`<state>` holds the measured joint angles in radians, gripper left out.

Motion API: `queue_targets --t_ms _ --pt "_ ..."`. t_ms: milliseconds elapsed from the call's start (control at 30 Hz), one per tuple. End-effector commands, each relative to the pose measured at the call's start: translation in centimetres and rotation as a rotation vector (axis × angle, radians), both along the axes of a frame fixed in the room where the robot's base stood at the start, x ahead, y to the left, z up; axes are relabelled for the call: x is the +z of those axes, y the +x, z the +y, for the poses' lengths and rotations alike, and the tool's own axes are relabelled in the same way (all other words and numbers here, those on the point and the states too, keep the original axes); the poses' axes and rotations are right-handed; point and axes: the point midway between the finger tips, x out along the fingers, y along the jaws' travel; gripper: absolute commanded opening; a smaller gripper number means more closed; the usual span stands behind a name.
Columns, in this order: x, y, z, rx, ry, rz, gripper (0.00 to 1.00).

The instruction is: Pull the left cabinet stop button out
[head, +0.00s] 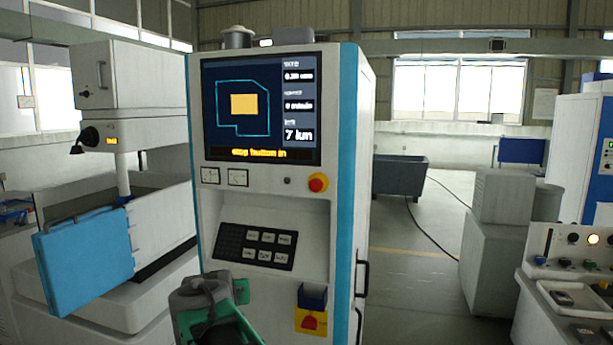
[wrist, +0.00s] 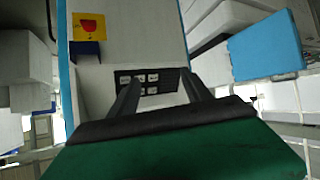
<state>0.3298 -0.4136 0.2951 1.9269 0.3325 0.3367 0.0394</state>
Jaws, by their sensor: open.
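The left cabinet (head: 347,200) is a pale upright cabinet with blue edges. Its red stop button (head: 318,183) on a yellow collar sits under the right end of the screen. The screen (head: 262,109) shows the words "stop button in". My gripper is low in front of the cabinet in the head view, below and left of the button and apart from it. In the wrist view my gripper (wrist: 162,88) has its two dark fingers apart, with nothing between them but the distant keypad (wrist: 148,82). The stop button does not show in the wrist view.
A yellow plate with a red switch (head: 310,320) and a blue block above it sit low on the cabinet front. A machine with a blue panel (head: 85,250) stands at left. A control console (head: 570,265) stands at right. Open floor (head: 415,270) lies between.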

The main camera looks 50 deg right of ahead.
Motion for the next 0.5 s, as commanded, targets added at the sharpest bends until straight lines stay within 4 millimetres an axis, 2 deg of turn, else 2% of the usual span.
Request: queue_targets --t_ms 33,100,200,300,400,500 --pt "4.7 0.0 -5.3 -0.107 -0.071 -0.085 0.57" --pt "10.0 -1.0 -11.6 -0.238 -0.185 -0.197 0.57" --pt "15.9 -3.4 -17.7 -0.376 -0.320 -0.306 0.57" --pt "18.9 -5.2 -20.6 -0.448 -0.401 -0.361 0.57" --pt "19.8 -5.6 -21.9 -0.470 -0.427 -0.376 0.57" --pt "20.0 -5.0 -23.3 -0.469 -0.427 -0.374 0.57"
